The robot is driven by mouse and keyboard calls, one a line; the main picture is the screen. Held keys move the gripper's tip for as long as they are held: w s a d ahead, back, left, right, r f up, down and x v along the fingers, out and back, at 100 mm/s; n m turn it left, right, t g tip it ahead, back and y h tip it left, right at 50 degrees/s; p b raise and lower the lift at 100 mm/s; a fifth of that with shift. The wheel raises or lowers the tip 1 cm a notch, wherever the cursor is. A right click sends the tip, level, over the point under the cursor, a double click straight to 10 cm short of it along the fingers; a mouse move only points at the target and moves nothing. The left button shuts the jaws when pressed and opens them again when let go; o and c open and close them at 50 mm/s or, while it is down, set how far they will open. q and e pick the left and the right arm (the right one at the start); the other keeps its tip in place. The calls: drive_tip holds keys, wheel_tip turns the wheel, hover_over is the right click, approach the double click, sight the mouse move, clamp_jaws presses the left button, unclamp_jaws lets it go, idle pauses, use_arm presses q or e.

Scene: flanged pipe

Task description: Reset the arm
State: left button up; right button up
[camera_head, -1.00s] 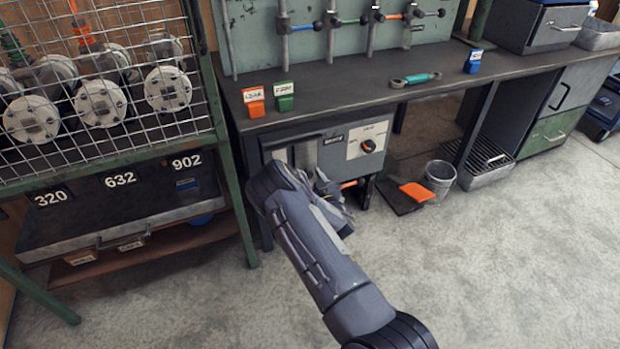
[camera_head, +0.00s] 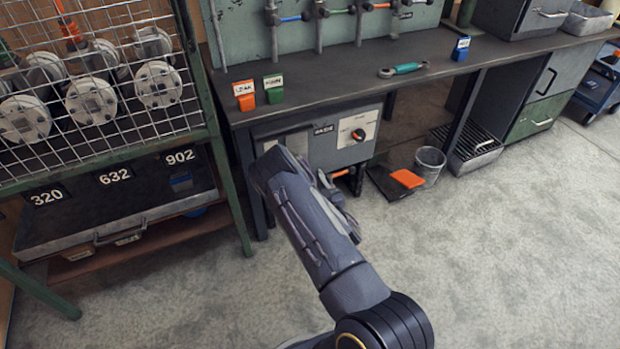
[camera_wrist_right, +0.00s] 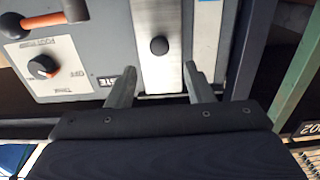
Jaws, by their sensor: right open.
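My right arm (camera_head: 318,237) reaches from the lower right toward the grey control box (camera_head: 338,142) under the workbench. In the head view its gripper is mostly hidden behind the forearm. In the right wrist view my right gripper (camera_wrist_right: 160,82) is open, its two fingers apart with nothing between them. It points at the front of the grey box, where a metal strip with a black knob (camera_wrist_right: 159,46) lies beyond the fingertips. I cannot tell the exact gap. My left gripper is not in view.
A green-framed mesh rack (camera_head: 232,200) stands left. A bucket (camera_head: 428,165) sits under the bench.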

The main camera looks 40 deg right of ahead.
idle(0.4)
drive_tip(key=d+r+m+g+h, duration=0.4)
drive_tip(key=r+m+g, duration=0.2)
drive_tip(key=r+m, duration=0.15)
drive_tip(key=s+a+r+g+y, duration=0.2)
drive_tip(key=s+a+r+y, duration=0.35)
drive_tip(key=a+r, duration=0.4)
drive_tip(key=s+a+r+n+g+y, duration=0.2)
drive_tip(key=s+a+r+n+y, duration=0.15)
drive_tip(key=s+a, duration=0.7)
drive_tip(key=s+a+r+n+g+y, duration=0.25)
drive_tip(key=s+a+r+n, duration=0.35)
drive_tip(key=s, duration=0.7)
wheel_tip(320, 180, up, 33)
drive_tip(key=m+p, duration=0.1)
drive_tip(key=p, duration=3.4)
drive_tip(key=shift+w+a+r, duration=0.2)
drive_tip(key=shift+w+a, duration=0.15)
drive_tip(key=shift+w, duration=0.1)
drive_tip(key=shift+f+t, duration=0.1)
drive_tip(key=shift+t, duration=0.15)
